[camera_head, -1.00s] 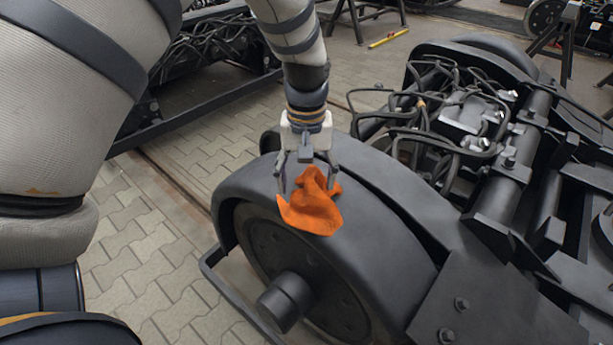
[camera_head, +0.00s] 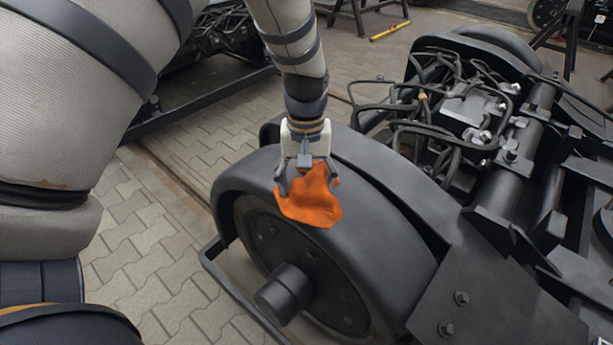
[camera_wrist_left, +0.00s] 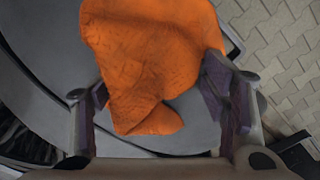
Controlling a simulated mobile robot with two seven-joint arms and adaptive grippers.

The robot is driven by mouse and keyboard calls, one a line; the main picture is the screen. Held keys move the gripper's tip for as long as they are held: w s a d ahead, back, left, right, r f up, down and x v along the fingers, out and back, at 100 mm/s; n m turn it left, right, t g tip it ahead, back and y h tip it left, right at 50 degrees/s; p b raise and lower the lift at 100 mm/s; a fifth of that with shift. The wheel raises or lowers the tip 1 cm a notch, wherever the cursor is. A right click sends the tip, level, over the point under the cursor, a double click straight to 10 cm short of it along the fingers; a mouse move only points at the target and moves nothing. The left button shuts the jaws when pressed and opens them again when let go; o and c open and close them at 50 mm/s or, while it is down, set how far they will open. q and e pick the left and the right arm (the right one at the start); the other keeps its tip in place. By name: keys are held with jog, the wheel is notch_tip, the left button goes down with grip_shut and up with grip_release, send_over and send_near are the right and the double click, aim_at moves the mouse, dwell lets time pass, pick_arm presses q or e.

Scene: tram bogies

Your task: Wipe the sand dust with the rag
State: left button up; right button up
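The orange rag (camera_head: 311,203) lies crumpled on the curved dark wheel cover (camera_head: 385,225) in the head view. My left gripper (camera_head: 307,184) points down at the rag from above, with its fingers spread on either side of it. In the left wrist view the rag (camera_wrist_left: 150,60) fills the space between and beyond the spread fingers (camera_wrist_left: 160,95). The rag's edges come close to both fingertips; whether they touch is unclear. I cannot make out any sand dust on the cover. My right gripper is not in view.
The bogie's hoses and pipes (camera_head: 440,115) stand to the right of the cover. A wheel hub (camera_head: 285,293) sticks out below it, beside a low bar (camera_head: 235,290). Paved floor (camera_head: 150,245) is free at the left. A yellow level (camera_head: 390,32) lies at the back.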

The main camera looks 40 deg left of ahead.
pick_arm(q)
jog(key=shift+s+f, duration=0.1)
jog(key=shift+s, duration=0.1)
grip_shut()
